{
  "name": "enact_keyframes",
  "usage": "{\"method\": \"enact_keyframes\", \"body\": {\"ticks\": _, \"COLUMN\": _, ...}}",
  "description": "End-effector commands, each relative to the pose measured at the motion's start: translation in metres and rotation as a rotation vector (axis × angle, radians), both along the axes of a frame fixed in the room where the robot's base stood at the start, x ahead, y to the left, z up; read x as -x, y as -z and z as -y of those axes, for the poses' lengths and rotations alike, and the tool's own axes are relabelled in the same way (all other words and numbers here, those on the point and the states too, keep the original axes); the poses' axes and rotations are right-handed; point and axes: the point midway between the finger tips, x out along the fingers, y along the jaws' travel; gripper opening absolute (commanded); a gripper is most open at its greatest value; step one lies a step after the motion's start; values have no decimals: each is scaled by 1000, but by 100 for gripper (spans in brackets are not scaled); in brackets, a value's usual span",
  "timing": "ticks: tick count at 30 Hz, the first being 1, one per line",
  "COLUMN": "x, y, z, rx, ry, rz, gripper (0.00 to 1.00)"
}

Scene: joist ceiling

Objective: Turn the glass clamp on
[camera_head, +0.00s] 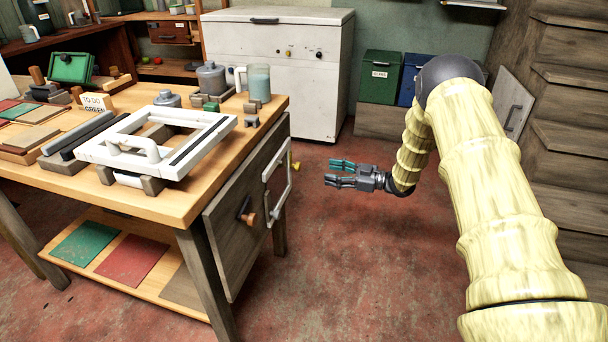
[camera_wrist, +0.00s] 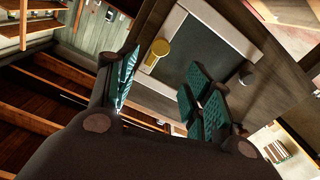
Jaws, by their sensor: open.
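A pale frame (camera_head: 287,187) is mounted upright at the right end of the workbench, seen almost edge-on. A yellow knob (camera_head: 295,165) sticks out from its face; this may be the glass clamp, but no label shows. In the wrist view, the frame surrounds a dark pane (camera_wrist: 205,50). The yellow knob (camera_wrist: 157,51) sits at its near-left edge, and a pale round knob (camera_wrist: 247,76) sits toward the right. My gripper (camera_head: 330,173) is open and empty, to the right of the frame and apart from it. Its fingers (camera_wrist: 162,84) spread across the wrist view below the yellow knob.
The wooden workbench (camera_head: 262,112) carries a white frame (camera_head: 196,155), a glass jar (camera_head: 258,82) and several blocks. A white cabinet (camera_head: 325,85) and green bin (camera_head: 379,78) stand behind. Red floor (camera_head: 360,260) is clear.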

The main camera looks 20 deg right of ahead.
Motion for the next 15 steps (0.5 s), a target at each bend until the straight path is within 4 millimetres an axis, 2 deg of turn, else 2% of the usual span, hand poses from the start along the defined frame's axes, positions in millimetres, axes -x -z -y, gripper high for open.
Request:
{"method": "enact_keyframes", "body": {"ticks": 5, "x": -9, "y": 0, "z": -13, "rx": 1, "ry": -4, "rz": 2, "gripper": 51}}
{"method": "enact_keyframes", "body": {"ticks": 15, "x": -39, "y": 1, "z": -59, "rx": 1, "ry": -3, "rz": 3, "gripper": 51}}
